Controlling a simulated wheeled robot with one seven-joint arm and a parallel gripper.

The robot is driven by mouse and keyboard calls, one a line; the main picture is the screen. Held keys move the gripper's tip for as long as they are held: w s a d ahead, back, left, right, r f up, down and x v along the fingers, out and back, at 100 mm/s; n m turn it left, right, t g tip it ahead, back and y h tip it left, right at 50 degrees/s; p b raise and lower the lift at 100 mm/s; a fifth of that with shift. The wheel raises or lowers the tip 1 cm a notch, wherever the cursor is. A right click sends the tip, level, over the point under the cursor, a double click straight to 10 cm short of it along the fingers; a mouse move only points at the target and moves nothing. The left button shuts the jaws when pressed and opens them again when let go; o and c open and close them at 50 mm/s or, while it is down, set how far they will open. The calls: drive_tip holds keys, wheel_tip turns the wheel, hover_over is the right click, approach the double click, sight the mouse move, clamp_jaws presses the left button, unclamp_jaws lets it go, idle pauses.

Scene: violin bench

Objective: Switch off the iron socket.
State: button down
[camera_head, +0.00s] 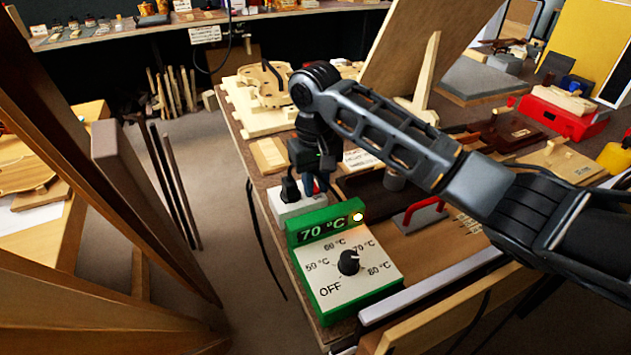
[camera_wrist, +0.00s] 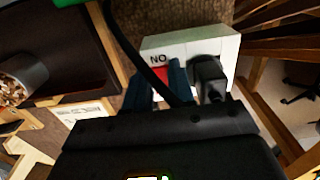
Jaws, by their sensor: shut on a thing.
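The white iron socket (camera_head: 292,210) stands on the bench behind the green controller. In the wrist view the white socket (camera_wrist: 189,44) has a red rocker switch (camera_wrist: 159,73) with lettering that reads "NO" in this picture, like "ON" upside down. A black plug (camera_wrist: 208,76) sits in the socket beside the switch, and a black cable runs across it. My gripper (camera_head: 310,187) points down at the socket. In the wrist view the blue-grey fingers of my gripper (camera_wrist: 160,82) are shut on the red switch, one on each side. The fingertips partly hide the switch.
The green controller (camera_head: 332,226) reads 70 °C, its lamp is lit, and its black knob (camera_head: 348,262) stands close in front. A red-handled tool (camera_head: 423,211) lies to the right. A wooden violin mould (camera_head: 265,85) lies behind. The bench's left edge is close to the socket.

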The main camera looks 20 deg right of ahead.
drive_tip(key=p, duration=0.1)
drive_tip(key=r+g+p, duration=0.1)
drive_tip(key=p, duration=0.1)
drive_tip(key=shift+w, duration=0.25)
drive_tip(key=shift+w+f+g+p, duration=0.25)
drive_tip(key=shift+g+p, duration=0.3)
drive_tip(key=shift+g, duration=0.35)
drive_tip(key=c, duration=1.2)
unclamp_jaws()
drive_tip(key=shift+c, duration=0.2)
drive_tip(key=p+v, duration=0.1)
drive_tip(key=v, duration=0.6)
drive_tip(key=shift+r, duration=0.3)
